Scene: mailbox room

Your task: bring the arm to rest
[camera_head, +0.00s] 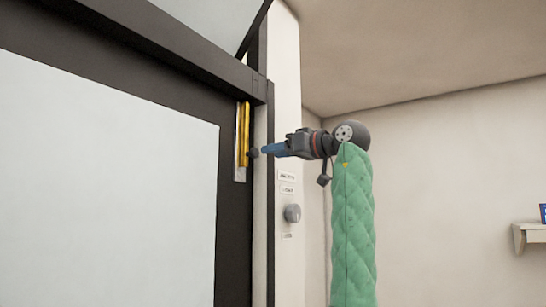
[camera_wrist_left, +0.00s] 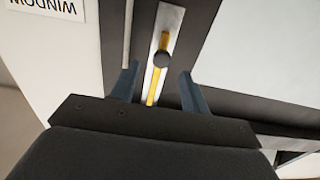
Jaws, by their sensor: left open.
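My left gripper (camera_head: 267,150) is at the end of my arm with a green quilted sleeve. Its blue fingers point left at a small black knob (camera_head: 253,153) on a yellow vertical bar (camera_head: 244,125) in the dark frame. In the left wrist view the fingers (camera_wrist_left: 160,70) are spread apart and the black knob (camera_wrist_left: 163,59) shows between them, with a visible gap on each side. The yellow bar (camera_wrist_left: 152,88) runs on a pale metal plate (camera_wrist_left: 168,22). Nothing is held. My right gripper is not in view.
A dark-framed pale panel (camera_head: 110,165) fills the left. A white post (camera_head: 287,70) beside it carries small labels (camera_head: 286,175) and a round grey knob (camera_head: 292,213), close below the gripper. A small shelf (camera_head: 530,232) is on the far right wall. Space between looks free.

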